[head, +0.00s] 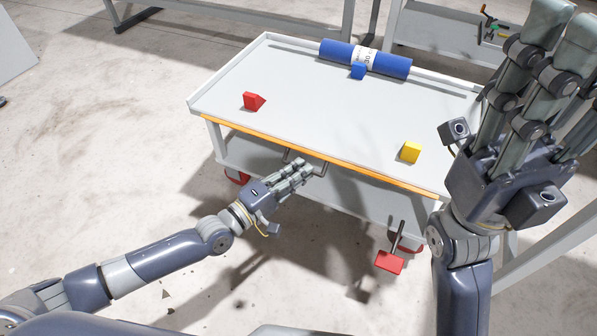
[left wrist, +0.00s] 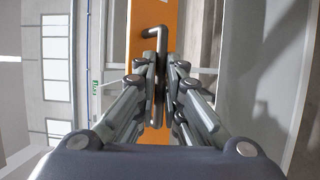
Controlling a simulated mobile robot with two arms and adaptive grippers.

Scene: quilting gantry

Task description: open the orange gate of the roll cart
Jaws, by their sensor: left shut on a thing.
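The roll cart (head: 285,85) has a light grey top. Its orange gate (head: 238,126) shows as a thin strip along the near edge, in line with that edge. In the left wrist view the gate (left wrist: 143,22) is an orange panel with a bent grey handle (left wrist: 155,32). My left gripper (head: 308,168) is at the middle of the gate, its fingers shut on the handle; in the left wrist view they (left wrist: 157,75) meet around its bar and hide part of it. My right gripper (head: 567,30) is raised at the right, fingers up and apart, empty.
Red parts (head: 389,262) show at the wheels. Another grey cart (head: 440,32) stands behind. The floor at left is clear.

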